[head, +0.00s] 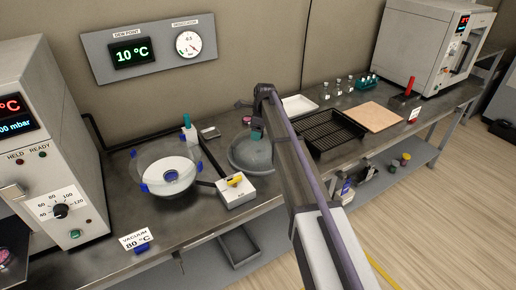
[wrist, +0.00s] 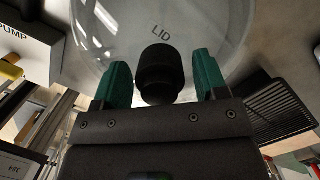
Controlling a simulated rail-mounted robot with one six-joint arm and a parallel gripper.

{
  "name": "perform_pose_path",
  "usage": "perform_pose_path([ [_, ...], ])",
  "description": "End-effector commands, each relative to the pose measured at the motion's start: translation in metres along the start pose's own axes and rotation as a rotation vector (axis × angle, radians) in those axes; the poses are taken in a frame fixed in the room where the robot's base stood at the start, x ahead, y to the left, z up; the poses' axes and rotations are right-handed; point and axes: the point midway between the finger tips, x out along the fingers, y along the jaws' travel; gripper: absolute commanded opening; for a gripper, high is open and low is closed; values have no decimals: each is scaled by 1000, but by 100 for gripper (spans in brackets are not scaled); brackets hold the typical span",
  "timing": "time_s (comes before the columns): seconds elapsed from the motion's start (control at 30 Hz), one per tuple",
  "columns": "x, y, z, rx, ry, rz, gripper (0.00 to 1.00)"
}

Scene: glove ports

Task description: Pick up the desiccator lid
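The desiccator lid (head: 248,155) is a clear grey dome on the bench, right of the desiccator base. In the wrist view the lid (wrist: 110,30) fills the top, with the word LID and a black knob (wrist: 160,72). My gripper (wrist: 160,85) is open, with one green finger on each side of the knob and a visible gap on both sides. In the head view my gripper (head: 257,135) is above the lid and my arm hides part of the lid. The desiccator base (head: 148,167) is a clear round bowl with a white plate inside and blue pieces around it.
A white pump box (head: 238,195) with a yellow switch stands in front of the lid, left of my arm. A black rack tray (head: 331,132) and a tan board (head: 375,117) lie to the right. An oven (head: 52,140) stands at the left. Small bottles stand behind the tray.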

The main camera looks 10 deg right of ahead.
Motion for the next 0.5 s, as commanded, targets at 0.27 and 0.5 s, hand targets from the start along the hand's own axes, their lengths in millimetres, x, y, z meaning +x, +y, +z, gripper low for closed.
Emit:
perform_pose_path([
  [0.27, 0, 0, 0, 0, 0, 0, 40],
  [0.5, 0, 0, 0, 0, 0, 0, 17],
])
